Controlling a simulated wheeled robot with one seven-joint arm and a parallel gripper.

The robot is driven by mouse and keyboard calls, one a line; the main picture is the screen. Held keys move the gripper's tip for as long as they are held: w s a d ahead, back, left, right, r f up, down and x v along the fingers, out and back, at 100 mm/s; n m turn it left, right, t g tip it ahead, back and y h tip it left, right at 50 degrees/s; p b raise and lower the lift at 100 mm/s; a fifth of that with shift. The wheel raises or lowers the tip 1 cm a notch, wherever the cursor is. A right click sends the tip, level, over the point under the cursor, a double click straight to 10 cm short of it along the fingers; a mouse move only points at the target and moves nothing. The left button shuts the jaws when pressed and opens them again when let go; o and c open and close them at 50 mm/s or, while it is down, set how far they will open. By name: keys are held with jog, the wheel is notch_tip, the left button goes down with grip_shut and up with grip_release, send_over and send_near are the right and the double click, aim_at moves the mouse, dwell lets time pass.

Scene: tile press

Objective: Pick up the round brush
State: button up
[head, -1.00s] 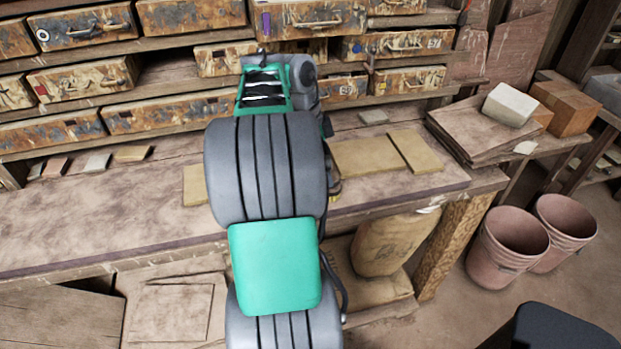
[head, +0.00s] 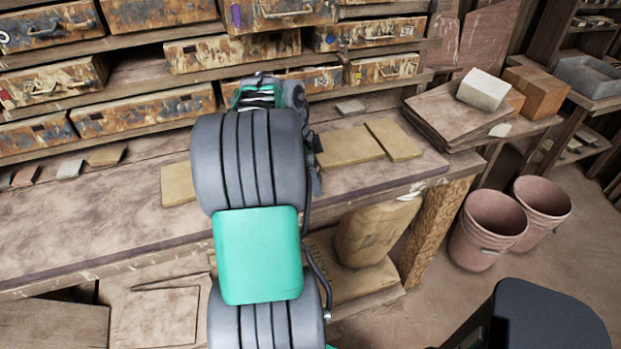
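I cannot make out a round brush in the head view. My arm reaches over the workbench (head: 90,222) and covers its middle part. My gripper is mostly or wholly hidden behind my arm. A small dark piece shows at the arm's right side above the bench and may belong to it. I cannot see the fingertips or whether they hold anything.
Tan tiles (head: 348,147) lie right of my arm, another (head: 177,186) left of it. Small colour samples (head: 69,169) line the bench's back. Worn drawers (head: 142,110) fill the shelves behind. Boards with a pale block (head: 484,89) stand right; pink buckets (head: 490,228) are on the floor.

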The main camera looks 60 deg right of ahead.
jog(key=c, duration=1.2)
jog(key=shift+r, duration=0.3)
notch_tip(320, 180, up, 2)
jog(key=shift+r, duration=0.2)
jog(key=a+r, duration=0.3)
jog(key=a, duration=0.1)
jog(key=s+a+r, duration=0.1)
jog(key=a+r, duration=0.2)
jog(key=a, duration=0.2)
jog(key=a+r+p, duration=0.1)
jog(key=a+r, duration=0.3)
jog(key=a, duration=0.1)
jog(key=shift+s, duration=0.15)
